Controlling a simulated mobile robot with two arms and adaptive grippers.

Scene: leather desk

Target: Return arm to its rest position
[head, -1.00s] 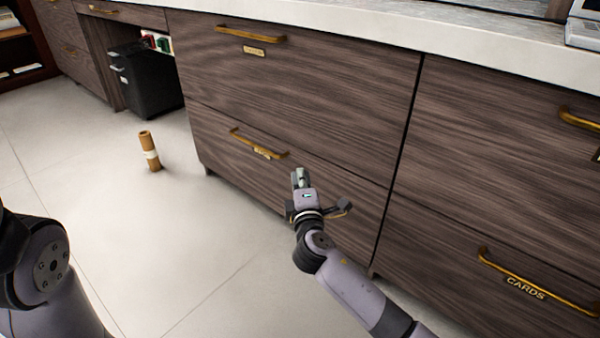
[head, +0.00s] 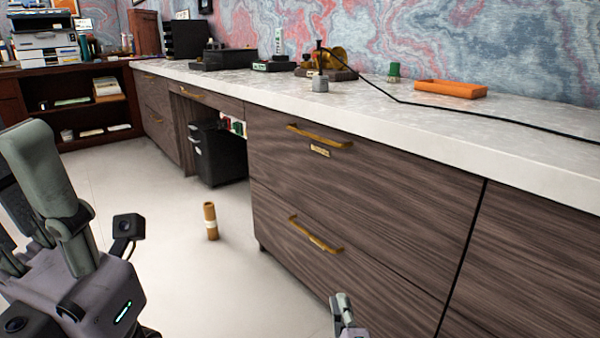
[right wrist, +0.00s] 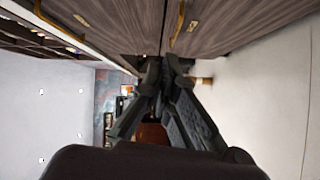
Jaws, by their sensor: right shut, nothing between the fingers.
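My right gripper (head: 343,302) shows at the bottom edge of the head view, in front of the lower drawer. Its fingers are shut and empty; the arm behind it is out of frame. In the right wrist view its dark fingers (right wrist: 158,85) meet at their tips with nothing between them.
Dark wood drawers (head: 400,225) with brass handles stand beside the right gripper, under a pale countertop (head: 430,115). A brown roll (head: 210,222) stands upright on the floor. A black bin (head: 222,155) sits under the desk. The light floor (head: 240,295) is otherwise clear.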

